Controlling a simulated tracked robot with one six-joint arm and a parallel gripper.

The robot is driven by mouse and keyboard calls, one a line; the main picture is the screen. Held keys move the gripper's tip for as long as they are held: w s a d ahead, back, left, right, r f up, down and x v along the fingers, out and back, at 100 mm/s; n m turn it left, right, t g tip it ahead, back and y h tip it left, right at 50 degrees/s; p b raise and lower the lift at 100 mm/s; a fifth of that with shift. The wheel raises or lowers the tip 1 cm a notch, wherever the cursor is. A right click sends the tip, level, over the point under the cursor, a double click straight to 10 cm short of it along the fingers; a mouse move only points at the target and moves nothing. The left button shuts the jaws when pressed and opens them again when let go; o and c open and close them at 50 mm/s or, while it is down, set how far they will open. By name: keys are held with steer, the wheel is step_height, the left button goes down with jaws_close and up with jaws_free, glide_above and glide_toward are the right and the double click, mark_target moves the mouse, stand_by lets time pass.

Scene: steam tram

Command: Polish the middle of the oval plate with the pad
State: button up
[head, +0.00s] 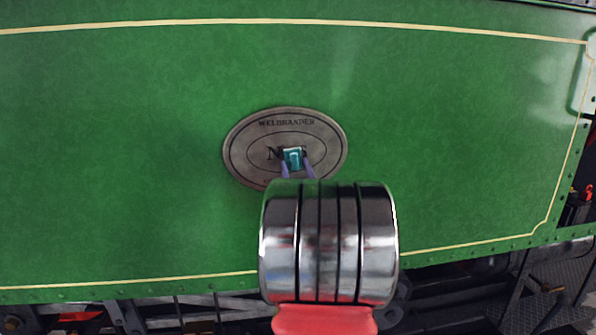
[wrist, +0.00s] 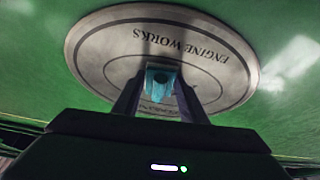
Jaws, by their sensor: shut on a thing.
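The oval plate (head: 243,150) is grey metal with dark lettering and sits on the green side panel in the head view. It also fills the upper middle of the wrist view (wrist: 100,50), where "ENGINE WORKS" shows upside down. My gripper (head: 297,165) is shut on a small teal pad (head: 292,156), with a finger on each side of it. In the wrist view the pad (wrist: 162,80) sits between the two dark fingers, in front of the plate's middle. The pad covers part of the lettering. I cannot tell whether the pad touches the plate.
The green panel (head: 130,130) is broad and clear around the plate, with a cream line (head: 150,25) near its border and rivets along its edge. Dark frame parts and machinery (head: 190,315) lie below the panel. More metalwork stands at the far right.

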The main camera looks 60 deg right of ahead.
mark_target(270, 158)
steer(key=shift+w+a, duration=1.1)
steer(key=shift+w, duration=0.3)
steer(key=shift+w, duration=0.1)
steer(key=shift+w+a, duration=1.25)
steer(key=shift+d+r, duration=0.1)
steer(key=shift+r, duration=0.05)
steer(key=shift+r, duration=0.2)
steer(key=shift+c, duration=0.3)
steer(key=shift+s+d, duration=0.1)
steer(key=shift+d, duration=0.05)
